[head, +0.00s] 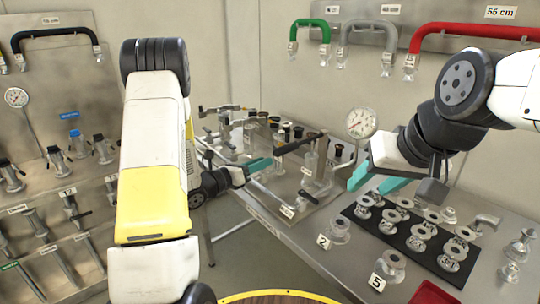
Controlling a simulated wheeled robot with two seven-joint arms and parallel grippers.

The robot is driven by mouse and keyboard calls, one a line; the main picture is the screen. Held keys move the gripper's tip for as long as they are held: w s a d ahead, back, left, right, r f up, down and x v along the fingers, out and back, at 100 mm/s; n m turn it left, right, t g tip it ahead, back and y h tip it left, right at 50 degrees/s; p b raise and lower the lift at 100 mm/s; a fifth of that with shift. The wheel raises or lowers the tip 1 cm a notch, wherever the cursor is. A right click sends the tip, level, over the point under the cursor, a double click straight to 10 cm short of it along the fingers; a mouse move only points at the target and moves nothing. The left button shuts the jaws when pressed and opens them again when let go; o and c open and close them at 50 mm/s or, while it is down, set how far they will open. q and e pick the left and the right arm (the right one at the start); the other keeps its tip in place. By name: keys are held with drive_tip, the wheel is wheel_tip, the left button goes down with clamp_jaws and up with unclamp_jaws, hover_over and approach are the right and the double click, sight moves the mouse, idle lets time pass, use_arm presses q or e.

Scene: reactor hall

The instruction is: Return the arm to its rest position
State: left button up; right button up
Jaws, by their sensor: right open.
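My left arm, white and yellow, stands large in the left-centre of the head view. Its gripper (260,165) points right beside the steel rig on the bench; teal shows at its tip, but the finger gap is not clear. A black bar lies just beyond that tip; I cannot tell whether they touch. My right arm comes in from the upper right. Its gripper (372,180) has two teal fingers apart, with nothing seen between them.
The black mat (385,238) holds several metal fittings. Loose numbered fittings (393,266) stand around it on the metal bench (290,236). A pressure gauge (362,121) rises behind. Green, grey and red hoses (470,30) hang on the back wall. A valve panel (60,100) stands left.

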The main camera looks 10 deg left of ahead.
use_arm(q)
drive_tip(key=w+a+r+n+t+y, duration=0.15)
drive_tip(key=a+r+n+y, duration=0.35)
drive_tip(key=r+n+y, duration=0.5)
drive_tip(key=s+a+r+n+g+y, duration=0.15)
drive_tip(key=s+a+r+n, duration=0.3)
drive_tip(key=n, duration=0.75)
drive_tip(key=s+d+n+g, duration=0.3)
drive_tip(key=s+n, duration=0.6)
drive_tip(key=s, duration=0.4)
drive_tip(key=s+d+n+g+h, duration=0.1)
drive_tip(key=s+d+n+g, duration=0.2)
drive_tip(key=s+n, duration=0.6)
drive_tip(key=s, duration=0.5)
drive_tip(key=shift+g, duration=0.4)
drive_tip(key=shift+r, duration=0.1)
